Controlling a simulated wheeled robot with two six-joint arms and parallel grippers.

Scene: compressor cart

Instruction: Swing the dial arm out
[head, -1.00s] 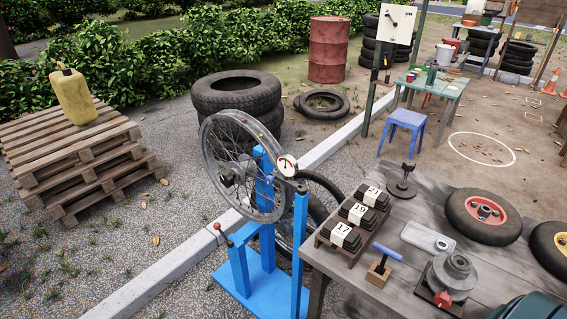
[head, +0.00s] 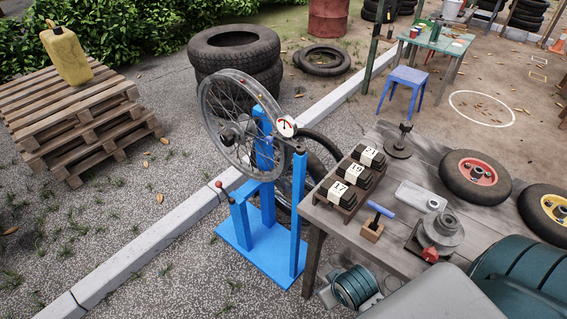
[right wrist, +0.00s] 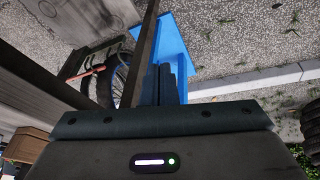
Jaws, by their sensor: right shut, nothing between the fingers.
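The round white dial (head: 286,126) with a red needle sits at the top of the blue post (head: 299,215), close beside the rim of the spoked wheel (head: 240,120). A short dark bracket (head: 294,144) is by the dial at the post top. The wheel stands upright in the blue stand (head: 263,245). In the right wrist view, my right gripper (right wrist: 165,72) is shut and empty. The blue stand base (right wrist: 165,40) shows beyond its fingers, and the dial cannot be made out there. My left gripper is not in view.
The wooden workbench (head: 385,225) is right of the stand, holding numbered block sets (head: 350,182), a blue-handled tool (head: 376,220) and red-hubbed wheel (head: 474,172). Stacked tires (head: 236,55) stand behind. A stone kerb (head: 140,250) runs past the stand; paving in front is clear.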

